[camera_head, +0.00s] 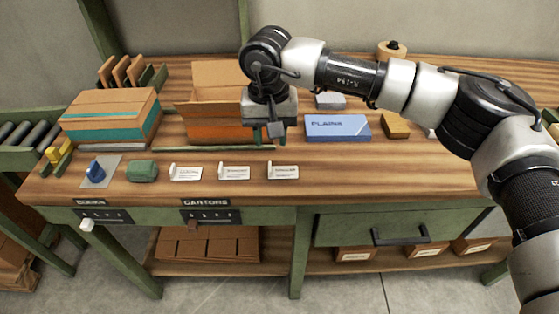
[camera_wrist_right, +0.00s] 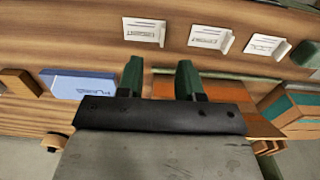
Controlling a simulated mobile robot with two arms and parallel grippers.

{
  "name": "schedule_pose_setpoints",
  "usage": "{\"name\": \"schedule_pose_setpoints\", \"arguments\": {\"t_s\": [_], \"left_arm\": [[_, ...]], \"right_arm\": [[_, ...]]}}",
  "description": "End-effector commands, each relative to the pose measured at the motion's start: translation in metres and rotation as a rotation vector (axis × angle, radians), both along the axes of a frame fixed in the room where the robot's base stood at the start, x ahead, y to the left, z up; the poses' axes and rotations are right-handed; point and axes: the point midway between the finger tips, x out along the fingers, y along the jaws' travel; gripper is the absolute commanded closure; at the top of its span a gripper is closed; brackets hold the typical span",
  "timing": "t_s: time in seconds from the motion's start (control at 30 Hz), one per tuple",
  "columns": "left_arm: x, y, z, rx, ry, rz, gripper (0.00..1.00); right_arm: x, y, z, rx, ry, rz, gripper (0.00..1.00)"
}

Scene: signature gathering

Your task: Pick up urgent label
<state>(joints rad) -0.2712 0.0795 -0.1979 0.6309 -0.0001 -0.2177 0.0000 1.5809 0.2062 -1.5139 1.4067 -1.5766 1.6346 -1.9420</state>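Three small white labels lie in a row near the front of the wooden bench: a left one (camera_head: 186,172), a middle one (camera_head: 234,172) and a right one (camera_head: 283,171). Their print is too small to read surely in the head view, so I cannot tell for certain which is the urgent label. In the right wrist view they show along the top, with the bench's right label (camera_wrist_right: 145,32) nearest the fingers. My right gripper (camera_head: 275,130) hangs above the bench, behind the right label. Its two fingers (camera_wrist_right: 159,70) are apart with nothing between them. My left gripper is out of view.
An open orange carton (camera_head: 215,130) stands left of my right gripper. A blue box (camera_head: 338,127) lies to its right, with a yellow-brown block (camera_head: 396,125) farther right. A green lump (camera_head: 141,171) and a blue stamp-like object (camera_head: 95,172) sit left of the labels.

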Motion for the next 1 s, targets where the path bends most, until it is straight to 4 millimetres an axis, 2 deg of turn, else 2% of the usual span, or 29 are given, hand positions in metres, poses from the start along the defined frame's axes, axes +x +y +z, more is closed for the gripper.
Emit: {"name": "schedule_pose_setpoints", "arguments": {"t_s": [0.1,0.2,0.27,0.37,0.63,0.77,0.97,1.0], "left_arm": [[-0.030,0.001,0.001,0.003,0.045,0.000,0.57],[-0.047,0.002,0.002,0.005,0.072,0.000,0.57],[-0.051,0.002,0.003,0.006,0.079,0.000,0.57],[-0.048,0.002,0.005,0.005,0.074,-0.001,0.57],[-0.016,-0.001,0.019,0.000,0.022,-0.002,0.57],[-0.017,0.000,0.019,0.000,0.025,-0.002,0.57],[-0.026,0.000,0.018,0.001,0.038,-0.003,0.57],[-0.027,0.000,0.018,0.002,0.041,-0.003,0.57]], "right_arm": [[-0.001,0.000,-0.019,0.000,0.006,0.000,0.64],[-0.001,0.000,-0.035,0.002,0.007,-0.001,0.64],[-0.001,0.001,-0.042,0.003,0.005,-0.001,0.64],[-0.001,0.001,-0.051,0.003,0.006,-0.001,0.64],[0.002,0.003,-0.089,0.005,0.006,-0.001,0.64],[0.001,0.003,-0.099,0.005,0.005,0.000,0.64],[0.002,0.004,-0.100,0.006,0.004,0.000,0.64],[0.002,0.004,-0.100,0.006,0.004,0.000,0.67]]}}
